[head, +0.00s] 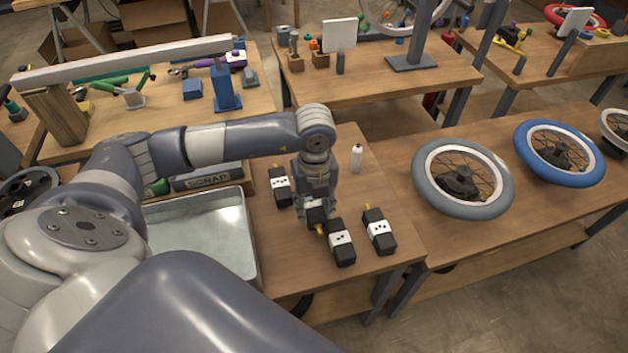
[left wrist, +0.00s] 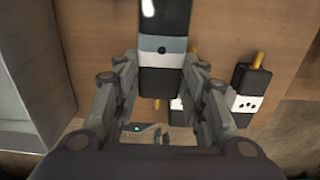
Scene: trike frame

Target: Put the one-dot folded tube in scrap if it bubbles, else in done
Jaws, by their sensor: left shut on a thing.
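My left gripper (head: 316,200) points down over the right bench and is shut on a black folded tube (left wrist: 163,75). It also shows in the left wrist view (left wrist: 160,95), its fingers on both sides of the tube. That tube has a pale grey band with a single dot. A scrap label (head: 208,179) stands behind a metal tray (head: 242,250) left of the gripper. I see no bubbles. The done place cannot be made out. My right gripper is not in view.
Other black folded tubes with white dotted bands lie close to the gripper: one behind left (head: 280,188), one in front (head: 341,243), one to the right (head: 379,232). A white bottle (head: 357,158) stands behind. Wheels (head: 463,178) lie on the bench at right.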

